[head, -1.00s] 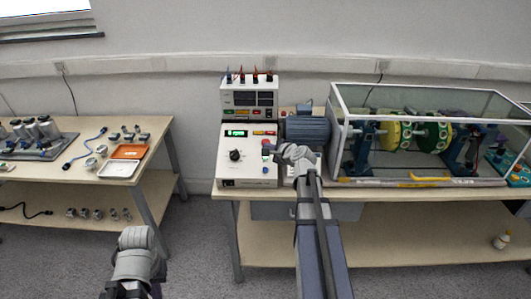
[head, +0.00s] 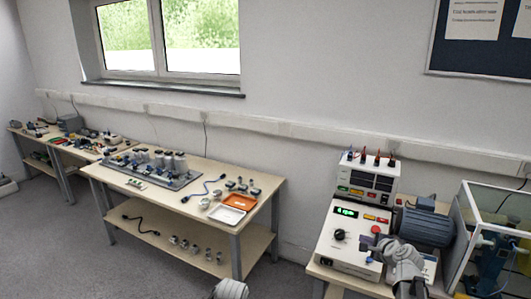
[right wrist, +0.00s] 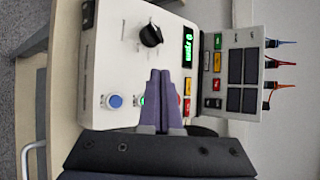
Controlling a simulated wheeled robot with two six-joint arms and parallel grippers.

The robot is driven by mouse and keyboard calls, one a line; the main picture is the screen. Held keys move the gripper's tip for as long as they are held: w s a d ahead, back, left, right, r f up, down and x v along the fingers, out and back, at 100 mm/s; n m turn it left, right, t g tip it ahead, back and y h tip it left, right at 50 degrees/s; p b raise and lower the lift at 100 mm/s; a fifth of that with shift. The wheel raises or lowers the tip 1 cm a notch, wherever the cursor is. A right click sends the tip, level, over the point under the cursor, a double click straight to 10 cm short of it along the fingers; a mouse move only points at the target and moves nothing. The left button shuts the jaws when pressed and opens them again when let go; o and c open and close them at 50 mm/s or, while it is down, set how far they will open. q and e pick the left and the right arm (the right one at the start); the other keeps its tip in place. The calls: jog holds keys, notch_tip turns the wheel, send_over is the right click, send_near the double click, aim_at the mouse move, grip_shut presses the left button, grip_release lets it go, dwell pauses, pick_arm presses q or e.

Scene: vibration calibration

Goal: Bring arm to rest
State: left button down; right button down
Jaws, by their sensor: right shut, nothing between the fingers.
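My right gripper (head: 367,242) is shut and empty in front of the white control box's sloped panel. It also shows in the right wrist view (right wrist: 160,74), its purple fingers together over the panel and partly hiding the buttons. I cannot tell whether the fingertips touch it. The control box (head: 346,249) has a lit green display (head: 346,212), a black knob (head: 339,235), a red button (head: 376,229) and a blue button (right wrist: 115,101). Part of my left arm shows at the bottom edge of the head view, but its gripper is out of frame.
A power supply (head: 369,181) with plugged leads stands behind the control box. A blue motor (head: 427,227) and a framed clear enclosure (head: 463,236) stand to the right. The left bench holds an orange tray (head: 239,201), a white tray (head: 226,215) and small parts.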

jog(key=s+a+f+n+g+y, duration=0.1)
jog(key=s+a+f+n+g, duration=0.2)
jog(key=a, duration=0.5)
jog(key=s+a+f+n+g+y+p, duration=0.1)
jog(key=s+a+n, duration=0.1)
jog(key=a+n, duration=0.4)
jog(key=s+a+f+n+g+y, duration=0.1)
jog(key=s+a+f+n+g, duration=0.15)
jog(key=a, duration=0.65)
jog(key=s+a+f+n+g+h+p, duration=0.1)
jog(key=s+a+n+g+h, duration=0.1)
jog(key=s+n, duration=0.4)
jog(key=s+a+f+n+g+h, duration=0.1)
jog(key=s+a+n+g+h, duration=0.2)
jog(key=s+a+n, duration=0.4)
jog(key=s+g, duration=0.1)
jog(key=s, duration=0.4)
jog(key=shift+s+a+f+p, duration=0.15)
jog(key=shift+a+p, duration=0.15)
jog(key=shift+p, duration=0.05)
jog(key=c, duration=1.6)
grip_release()
jog(key=shift+n, duration=0.25)
